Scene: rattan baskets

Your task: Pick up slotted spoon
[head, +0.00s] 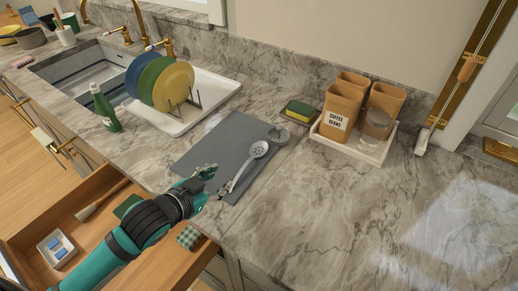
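The slotted spoon (258,150) lies on a grey mat (205,152) on the marble counter. Its round perforated bowl points up and right, and its handle runs down and left toward my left gripper. My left gripper (219,181) comes in from the lower left at the front edge of the mat. Its fingers are spread, with the near end of the spoon's handle close by them. I cannot tell whether a finger touches the handle. My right gripper is not in view.
A strainer-like metal piece (279,136) and a sponge (300,110) lie nearby. A dish rack tray (215,97) with plates, a green bottle (104,110) and a sink stand left. A canister tray (350,145) is right. An open drawer (95,195) is below. The right counter is clear.

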